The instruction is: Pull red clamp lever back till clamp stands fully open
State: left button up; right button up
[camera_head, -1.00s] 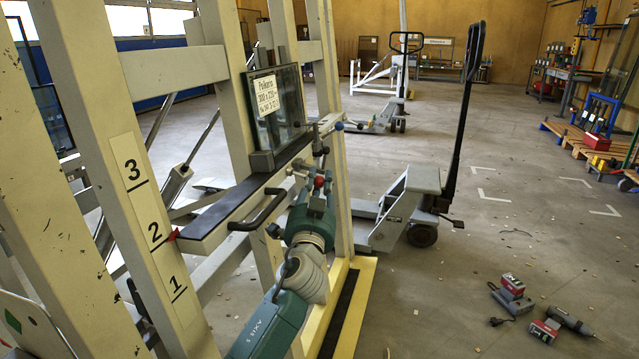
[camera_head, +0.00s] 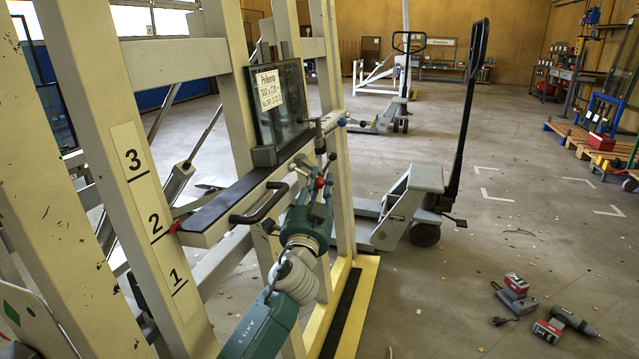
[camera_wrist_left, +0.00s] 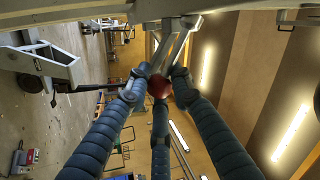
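The red ball knob of the clamp lever (camera_head: 319,183) shows at the tip of my left gripper (camera_head: 318,191) in the head view. In the left wrist view the red knob (camera_wrist_left: 159,87) sits between the three dark blue fingers of my left gripper (camera_wrist_left: 159,85), which are closed around it. The grey clamp (camera_head: 303,164) is on the frame's ledge, by the lower right of the glass pane (camera_head: 283,103). How far the clamp is open cannot be told. My right gripper is not in view.
The cream tilting frame (camera_head: 133,200), numbered 3, 2, 1, fills the left side. A black handle (camera_head: 258,205) sticks out close to my left arm. A pallet truck (camera_head: 405,205) stands behind. Power tools (camera_head: 560,325) lie on the floor at right, which is mostly clear.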

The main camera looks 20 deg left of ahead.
pick_arm(q)
jog(key=o, duration=0.4)
jog(key=shift+f, duration=0.35)
jog(key=shift+r, duration=0.1)
jog(key=shift+s+r, duration=0.1)
jog(key=v, duration=1.2)
